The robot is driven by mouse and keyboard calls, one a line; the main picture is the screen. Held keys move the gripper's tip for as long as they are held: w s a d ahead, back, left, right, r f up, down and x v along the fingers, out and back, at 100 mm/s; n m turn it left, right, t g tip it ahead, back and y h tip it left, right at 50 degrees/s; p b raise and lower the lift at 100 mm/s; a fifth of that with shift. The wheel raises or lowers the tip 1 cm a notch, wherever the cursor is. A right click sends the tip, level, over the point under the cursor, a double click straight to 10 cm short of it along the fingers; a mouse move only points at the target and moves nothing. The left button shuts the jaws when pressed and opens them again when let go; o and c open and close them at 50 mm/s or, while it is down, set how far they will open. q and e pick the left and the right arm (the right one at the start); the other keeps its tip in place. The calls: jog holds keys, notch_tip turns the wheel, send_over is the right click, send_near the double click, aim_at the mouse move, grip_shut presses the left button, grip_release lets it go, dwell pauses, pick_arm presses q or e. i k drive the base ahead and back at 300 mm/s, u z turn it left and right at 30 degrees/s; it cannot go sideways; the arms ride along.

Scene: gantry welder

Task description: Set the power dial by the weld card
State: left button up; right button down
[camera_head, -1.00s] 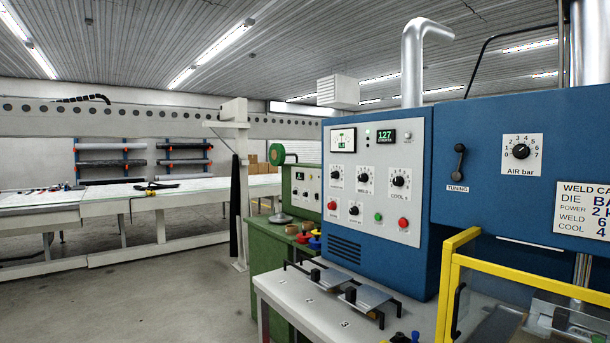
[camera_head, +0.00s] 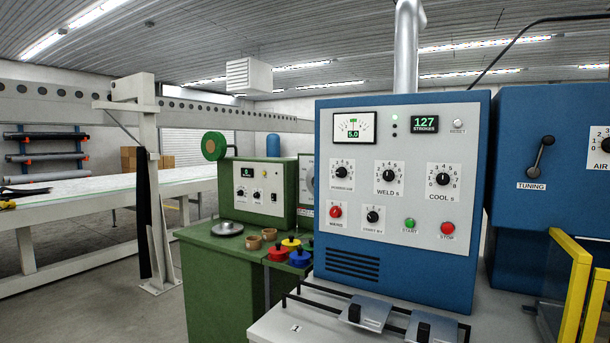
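The blue welder cabinet (camera_head: 330,235) stands right of centre with a pale control panel (camera_head: 390,235). An upper-left dial (camera_head: 342,168) has a label too small to read for sure. Beside it are the WELD s dial (camera_head: 389,170) and the COOL s dial (camera_head: 443,179). A smaller dial (camera_head: 373,216) sits below, its label unclear. I cannot tell for sure which dial is power. A meter (camera_head: 354,129) shows 5.0 and a counter (camera_head: 424,124) shows 127. The weld card is out of view now. Neither of my grippers is in view.
Below the panel, a pale table (camera_head: 270,328) bears metal plates on rails (camera_head: 366,310). A yellow frame (camera_head: 570,285) stands at the right. A green bench (camera_head: 215,275) with a green control box (camera_head: 258,215) and coloured knobbed pieces stands left. Grey floor (camera_head: 100,320) is open at lower left.

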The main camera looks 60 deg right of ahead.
aim_at(341, 173)
jog(key=i, duration=0.15)
jog(key=z, duration=3.35)
